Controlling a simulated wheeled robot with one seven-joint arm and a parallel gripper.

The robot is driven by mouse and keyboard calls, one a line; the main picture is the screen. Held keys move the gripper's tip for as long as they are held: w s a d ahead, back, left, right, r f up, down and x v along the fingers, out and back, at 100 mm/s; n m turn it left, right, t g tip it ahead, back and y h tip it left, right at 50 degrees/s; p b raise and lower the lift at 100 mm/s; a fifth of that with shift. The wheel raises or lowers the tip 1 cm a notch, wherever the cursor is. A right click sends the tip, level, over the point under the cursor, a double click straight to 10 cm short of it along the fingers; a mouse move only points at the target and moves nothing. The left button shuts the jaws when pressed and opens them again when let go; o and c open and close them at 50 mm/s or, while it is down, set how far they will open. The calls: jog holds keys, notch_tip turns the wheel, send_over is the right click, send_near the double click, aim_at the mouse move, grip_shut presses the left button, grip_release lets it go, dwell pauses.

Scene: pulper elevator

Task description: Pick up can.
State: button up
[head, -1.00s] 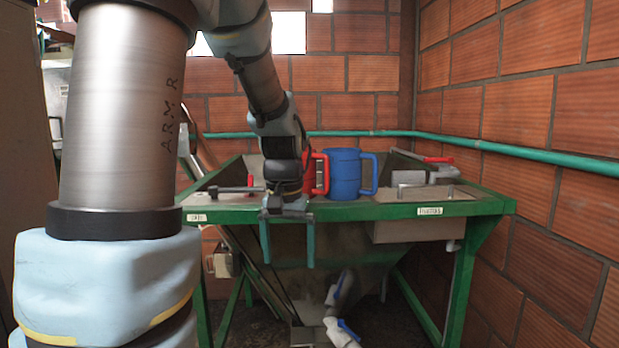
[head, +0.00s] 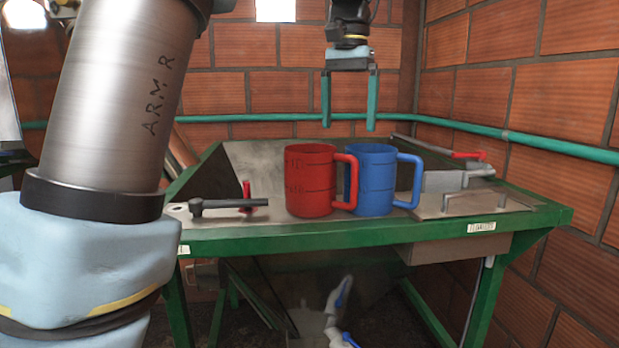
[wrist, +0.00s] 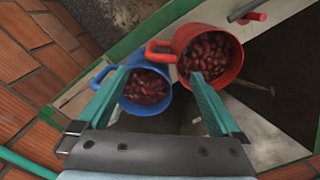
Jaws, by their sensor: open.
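A red mug-like can (head: 308,184) and a blue mug-like can (head: 375,181) stand upright side by side on the green-framed bench, handles to the right. The wrist view shows the red can (wrist: 233,72) and blue can (wrist: 163,111) from above, both holding dark red fruit. My gripper (head: 348,128) is open and empty, its two teal fingers pointing down. In the head view it shows above the cans' rims, over the blue can and the gap beside it. In the wrist view one finger overlaps the blue can and the other the red can's near edge; contact is not visible.
The green bench frame (head: 350,236) surrounds a metal hopper. A dark valve handle (head: 228,204) lies left of the cans. A metal cover plate (head: 475,203) and a red-handled pipe (head: 468,155) are at right. A teal pipe (head: 560,150) runs along the brick walls.

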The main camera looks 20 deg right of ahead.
aim_at(322, 181)
jog(key=shift+d+f, duration=0.2)
jog(key=shift+f, duration=0.1)
jog(key=f, duration=0.5)
jog(key=shift+w+a, duration=0.15)
jog(key=shift+a, duration=0.05)
jog(key=f+p, duration=0.1)
jog(key=f, duration=0.1)
jog(key=f+p, duration=0.1)
jog(key=f, duration=0.1)
jog(key=shift+s+a, duration=0.15)
jog(key=shift+s, duration=0.05)
jog(key=shift+f, duration=0.55)
grip_shut()
